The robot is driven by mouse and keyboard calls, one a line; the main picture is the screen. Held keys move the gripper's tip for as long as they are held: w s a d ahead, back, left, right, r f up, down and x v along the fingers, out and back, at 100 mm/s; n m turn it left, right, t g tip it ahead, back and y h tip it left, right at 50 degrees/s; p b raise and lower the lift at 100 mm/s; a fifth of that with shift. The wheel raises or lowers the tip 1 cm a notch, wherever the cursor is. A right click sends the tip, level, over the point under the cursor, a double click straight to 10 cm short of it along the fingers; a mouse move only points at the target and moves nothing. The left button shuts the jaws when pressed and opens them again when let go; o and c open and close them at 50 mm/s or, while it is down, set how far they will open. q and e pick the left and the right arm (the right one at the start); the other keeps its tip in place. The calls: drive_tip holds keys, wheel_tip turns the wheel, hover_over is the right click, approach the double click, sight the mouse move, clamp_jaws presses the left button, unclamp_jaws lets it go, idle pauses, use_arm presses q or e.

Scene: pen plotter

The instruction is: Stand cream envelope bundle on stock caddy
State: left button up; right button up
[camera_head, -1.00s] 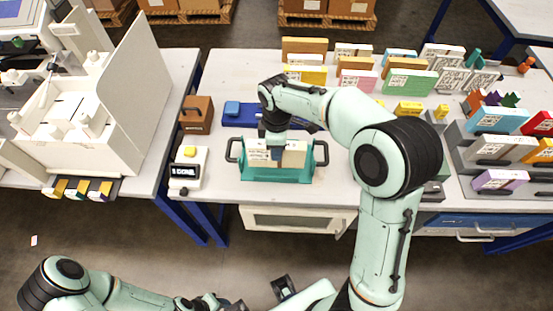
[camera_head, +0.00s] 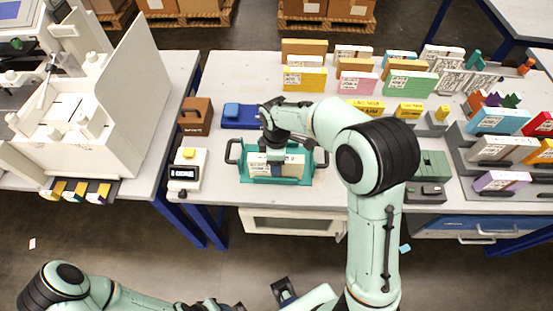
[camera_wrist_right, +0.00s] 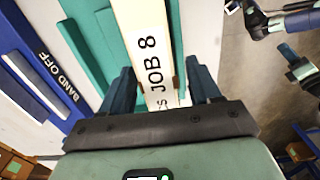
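The cream envelope bundle (camera_head: 256,164) stands upright on its edge in the teal stock caddy (camera_head: 308,172), between the caddy's two dark end handles. My right gripper (camera_head: 278,167) comes down over it from above, one blue finger in front of the bundle. In the right wrist view the bundle's cream edge (camera_wrist_right: 150,50), marked "JOB 8", runs between the two blue fingers (camera_wrist_right: 162,85), which lie close along both sides. Its lower side is hidden by the caddy's front. My left gripper (camera_head: 285,292) is low at the bottom, apart from the table; its fingers are unclear.
A blue block marked "BAND OFF" (camera_wrist_right: 30,75) lies beside the caddy. A labelled white device (camera_head: 186,172) and a brown box (camera_head: 195,116) stand left. Several coloured bundles (camera_head: 410,83) stand behind and right. A green device (camera_head: 432,165) sits right of my right arm.

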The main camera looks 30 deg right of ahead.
drive_tip(key=shift+r, duration=0.25)
use_arm(q)
drive_tip(key=shift+w+r+p, duration=0.3)
drive_tip(key=shift+r+p, duration=0.15)
drive_tip(key=shift+r, duration=0.05)
drive_tip(key=shift+w+r+p, duration=0.25)
drive_tip(key=shift+r+p, duration=0.15)
drive_tip(key=shift+r, duration=0.1)
use_arm(e)
wheel_tip(320, 180, up, 12)
use_arm(q)
drive_tip(key=shift+s, duration=0.1)
use_arm(e)
drive_tip(key=shift+f, duration=0.1)
